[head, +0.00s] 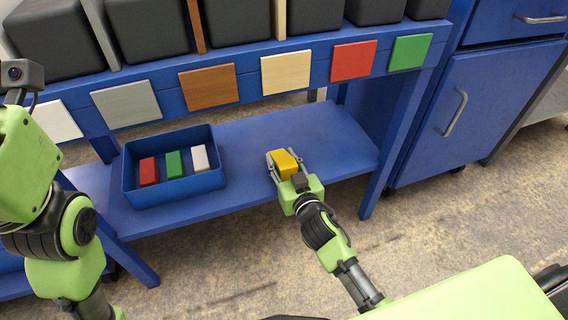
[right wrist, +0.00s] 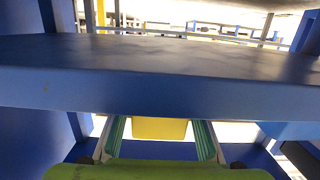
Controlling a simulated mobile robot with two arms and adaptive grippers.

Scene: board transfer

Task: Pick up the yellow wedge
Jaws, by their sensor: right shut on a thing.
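The yellow wedge (head: 285,163) is between the fingers of my right gripper (head: 284,160), at the lower blue shelf (head: 330,150). The gripper is shut on it, with a finger on each side. In the right wrist view the wedge (right wrist: 160,129) shows between the two teal finger pads. Its upper part there is cut off by the edge of a blue board (right wrist: 160,93). I cannot tell whether the wedge touches the shelf. My left arm is at the left of the head view; its gripper is out of the picture.
A blue bin (head: 178,194) with red, green and white blocks stands left of the wedge. Coloured panels line the rail above, below several black bins (head: 237,18). A blue cabinet (head: 490,110) stands at the right. The shelf right of the wedge is clear.

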